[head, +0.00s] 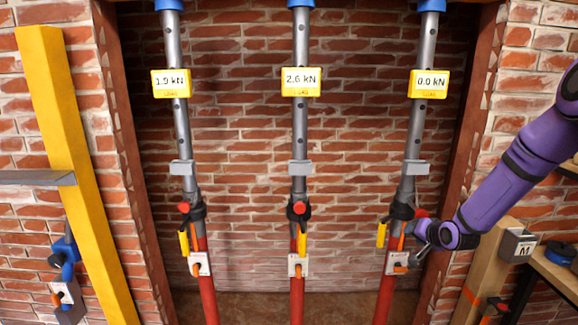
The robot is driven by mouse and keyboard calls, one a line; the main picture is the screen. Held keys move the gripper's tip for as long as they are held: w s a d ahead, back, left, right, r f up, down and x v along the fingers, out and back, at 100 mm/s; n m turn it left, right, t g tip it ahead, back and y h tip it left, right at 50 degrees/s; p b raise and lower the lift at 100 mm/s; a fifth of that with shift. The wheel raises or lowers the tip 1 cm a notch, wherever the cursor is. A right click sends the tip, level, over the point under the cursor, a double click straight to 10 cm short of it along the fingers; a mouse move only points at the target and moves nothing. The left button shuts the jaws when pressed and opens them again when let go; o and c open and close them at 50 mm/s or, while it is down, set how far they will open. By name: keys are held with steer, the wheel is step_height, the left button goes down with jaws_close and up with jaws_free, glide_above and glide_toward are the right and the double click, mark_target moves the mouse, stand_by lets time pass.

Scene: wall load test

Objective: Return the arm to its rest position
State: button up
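My purple arm reaches in from the right edge in the head view. My gripper (423,230) is small and partly hidden at the end of the arm, beside the collar of the right prop (412,160). It overlaps the area just below that prop's red knob (421,213); I cannot tell whether it touches. Whether its fingers are open or shut does not show clearly. The right prop's yellow display (429,84) reads 0.0 kN. The middle prop (300,140) has a display (301,82) reading 2.6 kN, and the left prop (178,135) one (171,83) reading 1.9 kN.
A yellow beam (75,170) leans at the left by a grey shelf (38,178). A blue clamp-like tool (66,265) hangs below. At the right stand a wooden post (480,270), a grey box marked M (518,245) and a bench (556,272) with a blue roll (561,252).

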steer(key=s+a+r+n+g+h, duration=0.2)
steer(key=s+r, duration=0.7)
steer(key=r, duration=0.3)
steer(key=s+a+r+n+g+h, duration=0.1)
steer(key=s+a+r+n, duration=0.15)
steer(key=s+r, duration=0.7)
steer(key=s+a+r+n+g, duration=0.1)
steer(key=s+r, duration=0.3)
steer(key=s, duration=0.8)
steer(key=s+a+r+g, duration=0.2)
steer(key=s+a+r, duration=0.1)
steer(key=s, duration=0.9)
steer(key=shift+s+a+r+n+y, duration=0.15)
steer(key=shift+s+r+n+y, duration=0.25)
steer(key=shift+r, duration=0.5)
